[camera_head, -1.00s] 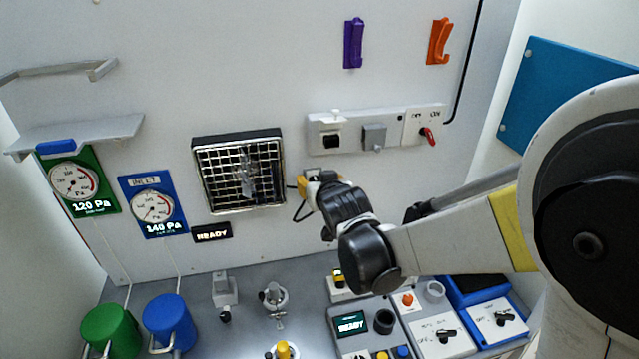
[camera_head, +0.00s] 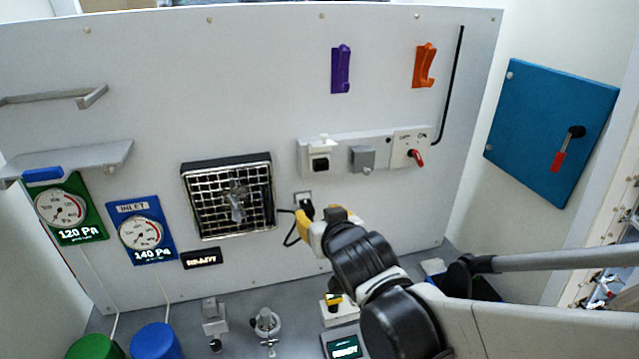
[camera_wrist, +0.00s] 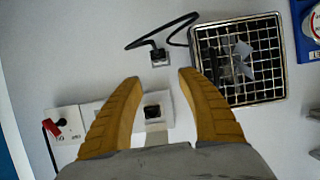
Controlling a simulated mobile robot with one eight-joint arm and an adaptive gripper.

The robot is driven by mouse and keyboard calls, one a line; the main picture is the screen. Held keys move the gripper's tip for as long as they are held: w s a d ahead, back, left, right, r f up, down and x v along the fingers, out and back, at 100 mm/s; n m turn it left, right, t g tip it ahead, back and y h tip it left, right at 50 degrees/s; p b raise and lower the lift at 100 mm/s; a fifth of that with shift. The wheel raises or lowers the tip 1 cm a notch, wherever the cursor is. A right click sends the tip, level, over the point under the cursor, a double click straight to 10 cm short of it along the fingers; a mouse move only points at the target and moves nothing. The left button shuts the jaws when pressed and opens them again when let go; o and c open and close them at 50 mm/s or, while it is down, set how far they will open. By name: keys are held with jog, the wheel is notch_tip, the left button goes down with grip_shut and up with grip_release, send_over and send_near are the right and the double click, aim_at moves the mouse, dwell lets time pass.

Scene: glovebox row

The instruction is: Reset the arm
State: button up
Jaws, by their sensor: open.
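My gripper (camera_head: 318,230) reaches toward the back wall, just right of the fan grille, with yellow fingers. In the wrist view my gripper (camera_wrist: 158,82) is open, with its two fingers spread and nothing between the tips. A black plug (camera_wrist: 157,54) with a cable sits at a small wall outlet beyond the fingertips; the plug also shows in the head view (camera_head: 306,208). A white-framed socket with a black opening (camera_wrist: 153,111) shows between the fingers lower down, against the wall.
The fan grille (camera_head: 229,197) is left of my gripper. A switch panel (camera_head: 375,152) with a red-handled switch (camera_head: 416,158) is above. Purple (camera_head: 341,69) and orange (camera_head: 425,65) hooks hang higher. A blue panel (camera_head: 552,130) is at right. Small fixtures (camera_head: 266,322) stand on the bench below.

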jog(key=s+d+f+m+g+h+b, duration=0.3)
jog(key=s+d+f+g+b, duration=0.3)
jog(key=s+d+f+b, duration=0.7)
jog(key=s+d+f, duration=0.4)
jog(key=s+d, duration=0.2)
jog(key=s, duration=0.1)
jog(key=shift+d+h, duration=0.4)
jog(key=shift+a+f, duration=0.1)
